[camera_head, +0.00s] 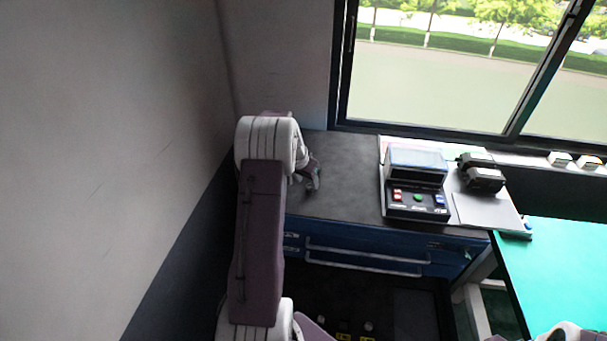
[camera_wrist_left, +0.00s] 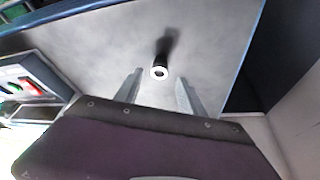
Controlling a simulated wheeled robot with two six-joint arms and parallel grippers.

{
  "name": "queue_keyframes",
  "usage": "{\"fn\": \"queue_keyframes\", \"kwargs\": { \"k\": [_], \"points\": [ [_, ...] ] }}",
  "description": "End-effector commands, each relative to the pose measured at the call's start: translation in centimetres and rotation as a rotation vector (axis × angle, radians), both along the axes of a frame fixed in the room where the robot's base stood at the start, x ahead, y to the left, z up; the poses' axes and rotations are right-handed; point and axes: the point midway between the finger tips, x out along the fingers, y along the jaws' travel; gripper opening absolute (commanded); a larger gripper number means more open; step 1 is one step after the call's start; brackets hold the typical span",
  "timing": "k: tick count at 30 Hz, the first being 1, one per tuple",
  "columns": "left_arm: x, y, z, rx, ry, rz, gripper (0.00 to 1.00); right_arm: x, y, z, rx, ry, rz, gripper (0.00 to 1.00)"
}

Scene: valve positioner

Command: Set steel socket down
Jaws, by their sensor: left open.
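The steel socket (camera_wrist_left: 160,72) shows in the left wrist view as a bright ring with a dark hole, with a dark shape stretching behind it over the grey worktop. My left gripper (camera_wrist_left: 158,92) is open, its two fingers apart on either side of the near end of the socket, with a gap to each. In the head view my left gripper (camera_head: 312,180) is over the left part of the worktop (camera_head: 345,165); I cannot make out the socket there. I cannot tell whether the socket touches the worktop. My right gripper is not in view.
A control box (camera_head: 416,184) with red, green and blue buttons stands right of my left gripper. A wall is close on the left, a window behind. Blue drawers (camera_head: 365,247) are below the worktop; a green table (camera_head: 560,265) is at right.

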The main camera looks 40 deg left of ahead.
Motion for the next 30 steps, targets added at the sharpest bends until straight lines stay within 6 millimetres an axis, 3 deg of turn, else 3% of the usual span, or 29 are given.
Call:
{"fn": "queue_keyframes", "kwargs": {
  "k": [3, 9, 18, 20, 23, 24, 27, 30],
  "points": [
    [-1.1, -0.1, 2.8, 0.003, -0.005, 0.002, 0.47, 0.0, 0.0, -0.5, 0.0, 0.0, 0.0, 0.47],
    [-2.4, -0.2, 5.8, 0.001, -0.002, 0.001, 0.47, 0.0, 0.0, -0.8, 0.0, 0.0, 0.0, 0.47],
    [-2.7, -0.3, 6.5, 0.0, 0.0, 0.001, 0.47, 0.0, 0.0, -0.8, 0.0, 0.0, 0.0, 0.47],
    [-2.8, -1.2, 6.3, -0.005, 0.008, -0.004, 0.47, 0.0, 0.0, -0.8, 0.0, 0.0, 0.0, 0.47],
    [-4.1, -7.0, 5.4, -0.03, 0.058, -0.024, 0.47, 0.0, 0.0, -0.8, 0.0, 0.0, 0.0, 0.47],
    [-5.3, -10.5, 4.7, -0.042, 0.091, -0.035, 0.47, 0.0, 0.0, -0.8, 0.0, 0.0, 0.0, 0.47],
    [-10.3, -18.2, 3.1, -0.054, 0.171, -0.06, 0.47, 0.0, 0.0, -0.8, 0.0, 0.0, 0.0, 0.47],
    [-15.8, -23.0, 1.6, -0.049, 0.233, -0.082, 0.47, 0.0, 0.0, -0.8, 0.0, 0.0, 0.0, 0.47]
  ]
}}
